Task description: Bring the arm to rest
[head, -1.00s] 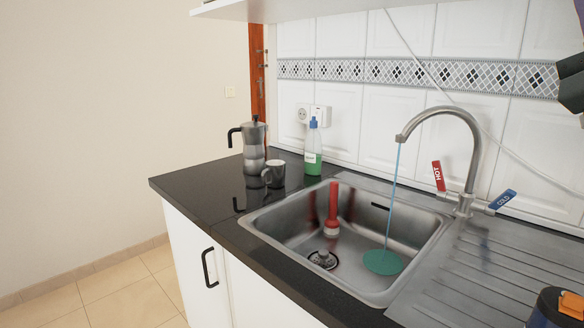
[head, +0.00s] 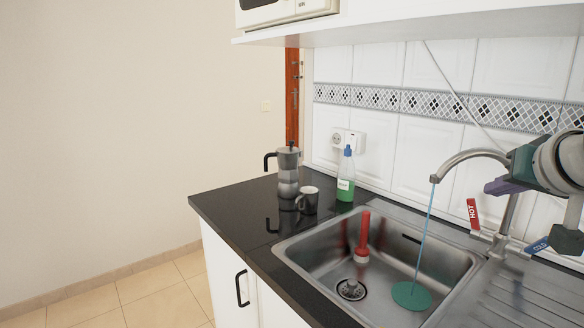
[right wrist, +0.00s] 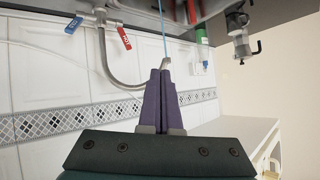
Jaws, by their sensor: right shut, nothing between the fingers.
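My right gripper (head: 497,187) is at the right of the head view, near the tap (head: 470,160) and overlapping its neck in the picture. Its purple fingers are closed together and empty. They also show in the right wrist view (right wrist: 160,72), pointing toward the tap spout; I cannot tell if they touch it. My left gripper is not in view.
Water (head: 424,230) runs from the tap into the steel sink (head: 310,238), onto a teal round patch (head: 411,295). A shelf (head: 420,28) hangs above.

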